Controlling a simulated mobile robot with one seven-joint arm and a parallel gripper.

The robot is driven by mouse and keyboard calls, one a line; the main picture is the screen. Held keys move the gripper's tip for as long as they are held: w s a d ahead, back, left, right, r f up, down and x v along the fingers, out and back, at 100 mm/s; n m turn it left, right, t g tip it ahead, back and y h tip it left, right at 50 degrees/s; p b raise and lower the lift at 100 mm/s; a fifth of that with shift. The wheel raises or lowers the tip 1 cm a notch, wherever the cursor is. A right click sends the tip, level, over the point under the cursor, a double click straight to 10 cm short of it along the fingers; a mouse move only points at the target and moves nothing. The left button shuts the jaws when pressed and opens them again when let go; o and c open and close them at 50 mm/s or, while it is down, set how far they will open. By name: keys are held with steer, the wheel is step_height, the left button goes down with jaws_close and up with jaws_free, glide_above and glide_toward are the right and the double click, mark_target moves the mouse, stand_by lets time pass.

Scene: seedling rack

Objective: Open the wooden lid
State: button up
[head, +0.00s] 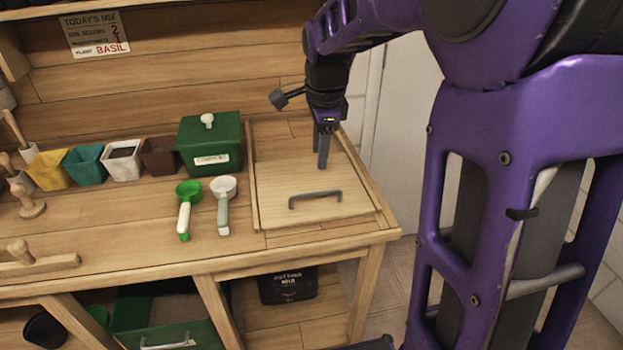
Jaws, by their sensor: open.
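The wooden lid (285,210) lies flat and closed in a raised wooden frame at the right end of the bench. A dark grey bar handle (315,196) is fixed near its front edge. My gripper (323,158) points down above the lid, behind the handle and apart from it. Its fingers are open with nothing seen between them, though the view is nearly edge-on. What lies under the lid is hidden.
A green lidded box (211,150) stands left of the lid. A green scoop (187,205) and a white scoop (223,203) lie before it. Several coloured pots (88,165) line the bench further left. A white panel (402,110) rises behind the right end.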

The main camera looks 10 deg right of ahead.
mark_target(317, 195)
steer(key=f, duration=0.4)
steer(key=w+f+b, duration=0.1)
steer(key=f, duration=0.2)
steer(key=w+f, duration=0.1)
steer(key=f, duration=0.3)
steer(key=shift+w+f+b, duration=0.2)
steer(key=shift+f+b, duration=0.1)
steer(key=shift+f, duration=0.05)
steer(key=shift+c, duration=0.2)
jaws_close()
stand_by(0.6)
